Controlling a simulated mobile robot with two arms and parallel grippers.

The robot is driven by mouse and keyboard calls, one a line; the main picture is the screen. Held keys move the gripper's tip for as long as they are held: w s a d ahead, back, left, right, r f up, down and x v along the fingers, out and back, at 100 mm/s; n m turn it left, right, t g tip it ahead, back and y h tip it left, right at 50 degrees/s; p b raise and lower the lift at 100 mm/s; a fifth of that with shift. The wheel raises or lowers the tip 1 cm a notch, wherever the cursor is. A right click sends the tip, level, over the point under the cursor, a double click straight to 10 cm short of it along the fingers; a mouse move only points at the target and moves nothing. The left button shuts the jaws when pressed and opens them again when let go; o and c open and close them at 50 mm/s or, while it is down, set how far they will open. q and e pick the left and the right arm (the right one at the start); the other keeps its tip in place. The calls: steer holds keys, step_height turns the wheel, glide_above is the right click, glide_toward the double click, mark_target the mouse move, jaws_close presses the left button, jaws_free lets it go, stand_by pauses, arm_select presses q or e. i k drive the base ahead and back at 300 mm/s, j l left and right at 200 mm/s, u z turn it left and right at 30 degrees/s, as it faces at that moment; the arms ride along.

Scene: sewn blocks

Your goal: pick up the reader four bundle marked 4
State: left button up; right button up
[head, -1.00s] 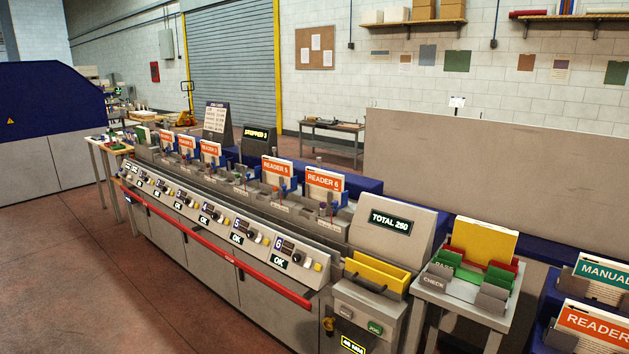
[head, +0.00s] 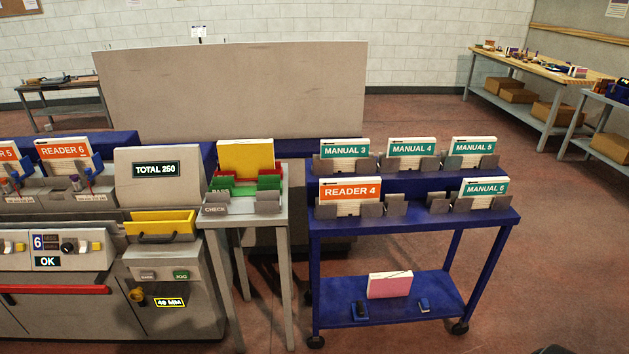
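The reader four bundle (head: 349,190) has an orange cover band reading "READER 4" over white pages. It stands upright in a grey holder (head: 371,210) at the front left of the blue cart's (head: 415,232) top shelf. Teal manual bundles stand around it: Manual 3 (head: 345,148) directly behind, Manual 4 (head: 411,147) behind to the right, Manual 5 (head: 473,146) at the back right and Manual 6 (head: 484,187) at the front right.
A small grey table (head: 276,219) with a yellow-topped stack (head: 246,155) and check slots stands left of the cart. The collating machine (head: 172,292) is farther left. A pink-and-white block (head: 389,285) lies on the cart's lower shelf. Floor right of the cart is open.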

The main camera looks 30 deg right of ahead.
mark_target(349, 194)
steer(key=z, duration=1.3)
